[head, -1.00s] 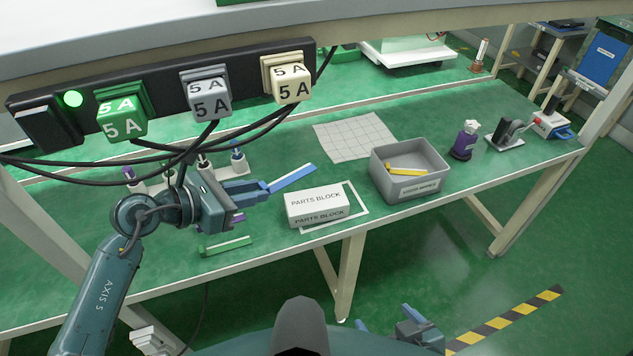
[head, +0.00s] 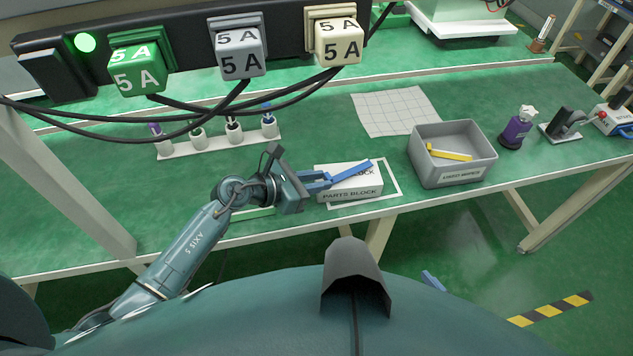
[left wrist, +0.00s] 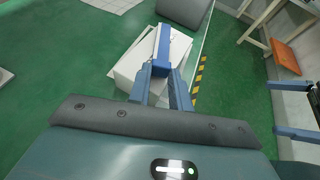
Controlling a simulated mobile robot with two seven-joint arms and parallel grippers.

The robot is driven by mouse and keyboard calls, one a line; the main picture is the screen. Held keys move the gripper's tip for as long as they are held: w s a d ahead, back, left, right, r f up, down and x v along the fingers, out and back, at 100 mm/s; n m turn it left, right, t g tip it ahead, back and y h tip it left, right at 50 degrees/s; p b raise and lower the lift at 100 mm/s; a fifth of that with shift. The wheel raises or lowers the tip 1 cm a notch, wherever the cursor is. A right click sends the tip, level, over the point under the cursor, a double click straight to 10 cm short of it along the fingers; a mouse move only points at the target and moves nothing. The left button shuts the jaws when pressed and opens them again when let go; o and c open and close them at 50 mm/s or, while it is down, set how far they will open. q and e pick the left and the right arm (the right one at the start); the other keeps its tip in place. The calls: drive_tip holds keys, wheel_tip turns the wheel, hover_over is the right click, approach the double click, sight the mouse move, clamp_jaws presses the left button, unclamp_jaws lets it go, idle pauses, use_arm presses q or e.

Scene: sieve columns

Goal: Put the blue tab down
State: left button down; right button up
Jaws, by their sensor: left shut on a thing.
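The blue tab (head: 352,172) is a flat blue strip held at one end by my left gripper (head: 328,181). It reaches out to the right over the white parts block (head: 350,194). In the left wrist view the blue tab (left wrist: 163,45) points away from the closed-in fingers of my left gripper (left wrist: 165,72), over the white block (left wrist: 133,68). I cannot tell whether the tab touches the block. My right gripper (left wrist: 273,108) shows at the right edge of the left wrist view, its two blue fingers apart with nothing between them.
A grey bin (head: 425,176) with a yellow strip (head: 450,155) stands right of the block. A gridded sheet (head: 395,110) lies behind. A rack (head: 218,145) with several markers stands at left. A dark power strip (head: 190,50) with cables hangs above. The bench front is partly clear.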

use_arm(q)
drive_tip(key=shift+f, duration=0.45)
drive_tip(key=c, duration=1.3)
unclamp_jaws()
drive_tip(key=shift+r, duration=0.15)
